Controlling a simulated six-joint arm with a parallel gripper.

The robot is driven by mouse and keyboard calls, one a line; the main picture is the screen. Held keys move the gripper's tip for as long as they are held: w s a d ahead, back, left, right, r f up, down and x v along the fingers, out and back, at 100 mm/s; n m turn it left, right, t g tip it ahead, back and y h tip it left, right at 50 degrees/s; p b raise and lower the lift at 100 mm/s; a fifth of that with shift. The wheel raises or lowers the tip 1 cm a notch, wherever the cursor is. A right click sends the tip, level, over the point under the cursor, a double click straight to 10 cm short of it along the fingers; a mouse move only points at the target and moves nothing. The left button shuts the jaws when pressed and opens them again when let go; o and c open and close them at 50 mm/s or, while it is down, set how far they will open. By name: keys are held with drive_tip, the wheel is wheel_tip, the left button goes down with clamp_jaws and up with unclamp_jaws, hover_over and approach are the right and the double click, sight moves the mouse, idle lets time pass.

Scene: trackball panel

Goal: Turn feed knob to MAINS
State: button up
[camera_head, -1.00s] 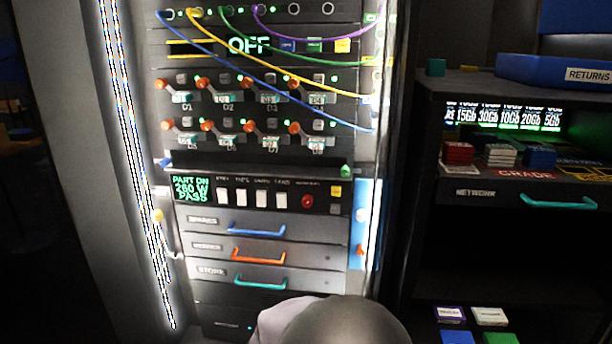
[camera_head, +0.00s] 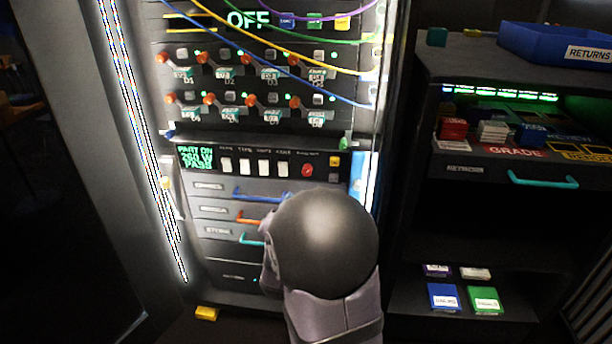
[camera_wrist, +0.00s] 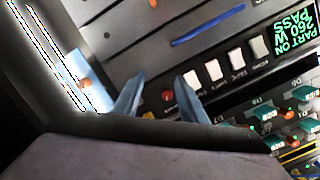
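No feed knob or MAINS label can be read for certain. A red round control (camera_head: 307,170) sits at the right end of a row of white switches on the rack; the wrist view shows it too (camera_wrist: 167,96). A light blue side panel (camera_head: 361,170) is right of it. In the wrist view this panel (camera_wrist: 72,68) carries an orange knob (camera_wrist: 85,84). My gripper (camera_wrist: 160,75) is open and empty. Its fingers appear either side of the red control, apparently without contact. In the head view my arm hides the gripper.
Three drawers with blue (camera_head: 258,194), orange (camera_head: 248,219) and teal (camera_head: 251,239) handles lie below the switches. A green display (camera_head: 196,158) reads PART ON 260 W PASS. Loose cables hang across the upper rack. A shelf unit (camera_head: 440,75) stands at right.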

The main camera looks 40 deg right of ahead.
drive_tip(key=m+t+h, duration=0.1)
drive_tip(key=m+h, duration=0.1)
approach(307, 173)
drive_tip(key=shift+b+x, duration=0.5)
drive_tip(key=shift+x, duration=3.85)
clamp_jaws()
